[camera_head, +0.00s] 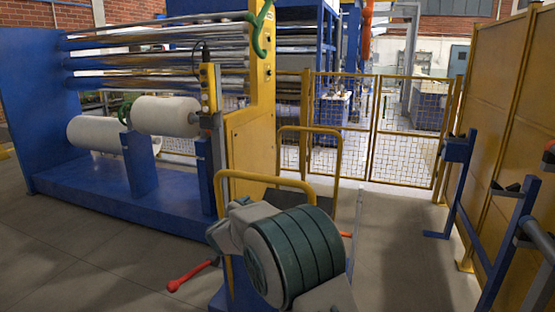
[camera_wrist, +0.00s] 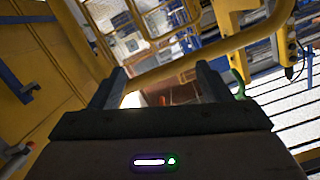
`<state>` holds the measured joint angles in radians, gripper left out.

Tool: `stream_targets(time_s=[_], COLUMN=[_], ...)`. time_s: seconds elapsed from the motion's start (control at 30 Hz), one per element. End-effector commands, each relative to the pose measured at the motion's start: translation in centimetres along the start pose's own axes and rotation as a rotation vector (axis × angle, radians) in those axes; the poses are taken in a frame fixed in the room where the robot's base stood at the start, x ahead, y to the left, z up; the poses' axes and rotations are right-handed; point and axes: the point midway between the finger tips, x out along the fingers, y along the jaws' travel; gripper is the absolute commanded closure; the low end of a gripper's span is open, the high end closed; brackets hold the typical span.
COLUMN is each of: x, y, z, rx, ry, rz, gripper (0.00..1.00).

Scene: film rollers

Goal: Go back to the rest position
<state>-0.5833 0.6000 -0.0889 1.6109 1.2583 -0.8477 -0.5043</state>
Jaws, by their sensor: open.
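My gripper (camera_wrist: 160,88) is open in the wrist view, with its two dark fingers apart and nothing held between them. A thick yellow tube (camera_wrist: 215,60) crosses the view beyond the fingers; I cannot tell how far away it is. In the head view, banded dark and grey parts, apparently of my own arm, fill the lower middle, and the gripper's fingers cannot be made out there. Two white film rollers (camera_head: 165,116) (camera_head: 95,132) sit on the blue machine at the left, apart from my arm.
The blue machine base (camera_head: 120,205) fills the left. A yellow tubular frame (camera_head: 310,132) stands behind my arm. Blue racks (camera_head: 455,185) stand along the yellow wall panels (camera_head: 510,110) at the right. A yellow mesh fence (camera_head: 385,130) closes the back. Bare floor (camera_head: 395,250) lies right of my arm.

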Motion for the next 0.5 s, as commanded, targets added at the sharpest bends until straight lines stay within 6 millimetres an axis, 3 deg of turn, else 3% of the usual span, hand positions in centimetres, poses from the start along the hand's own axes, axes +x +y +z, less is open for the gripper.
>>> stream_targets(time_s=[0.03,0.2,0.37,0.5], x=[-0.5,-3.0,-7.1,-11.8], y=[-0.1,0.6,2.8,6.1], z=[-3.1,-8.5,-12.1,-14.2], rx=[0.004,-0.022,-0.081,-0.154], ry=[-0.033,-0.184,-0.347,-0.504], rz=[-0.048,-0.209,-0.316,-0.363], gripper=[0.29,0.29,0.29,0.29])
